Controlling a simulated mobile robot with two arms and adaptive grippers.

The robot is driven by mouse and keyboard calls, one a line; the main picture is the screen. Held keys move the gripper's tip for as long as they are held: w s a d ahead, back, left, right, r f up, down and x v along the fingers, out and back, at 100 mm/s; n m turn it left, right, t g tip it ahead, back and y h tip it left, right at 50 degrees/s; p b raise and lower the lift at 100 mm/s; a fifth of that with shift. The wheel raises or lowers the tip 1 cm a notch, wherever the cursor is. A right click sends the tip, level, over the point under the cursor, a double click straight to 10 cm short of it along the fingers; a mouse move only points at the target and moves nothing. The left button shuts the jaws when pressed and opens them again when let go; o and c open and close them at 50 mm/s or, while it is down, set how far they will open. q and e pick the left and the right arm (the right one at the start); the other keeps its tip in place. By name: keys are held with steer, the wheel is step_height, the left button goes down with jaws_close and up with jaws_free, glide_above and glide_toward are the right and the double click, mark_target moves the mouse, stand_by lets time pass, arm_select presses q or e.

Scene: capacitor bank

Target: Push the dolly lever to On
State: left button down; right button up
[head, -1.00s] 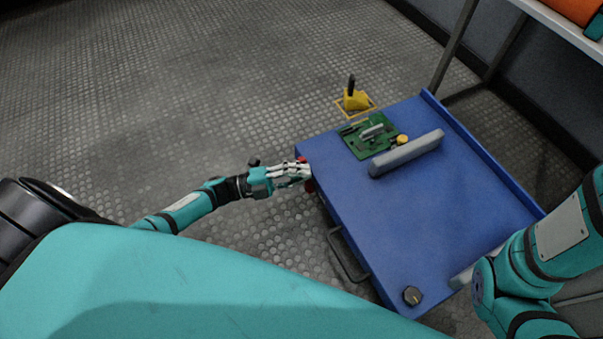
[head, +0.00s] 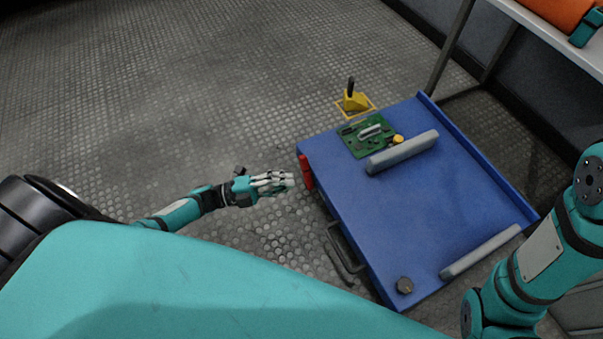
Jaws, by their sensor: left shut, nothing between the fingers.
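The blue dolly (head: 440,215) stands right of centre in the head view. A red lever-like piece (head: 306,172) sits on its left edge, near the far left corner. Any On marking is too small to read. My left gripper (head: 289,180) is shut and empty, just left of the red piece, with a small gap that looks clear of it. A yellow block with a black upright handle (head: 352,97) stands on the floor beyond the dolly's far edge. My right arm shows at the right, but its gripper is out of view.
Two grey bars (head: 403,153) and a dark knob (head: 404,286) are on top. A dark handle (head: 343,248) juts from the left side. Open floor lies left.

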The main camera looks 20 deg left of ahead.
arm_select(q)
steer(key=shift+v, duration=2.05)
steer(key=shift+d, duration=0.1)
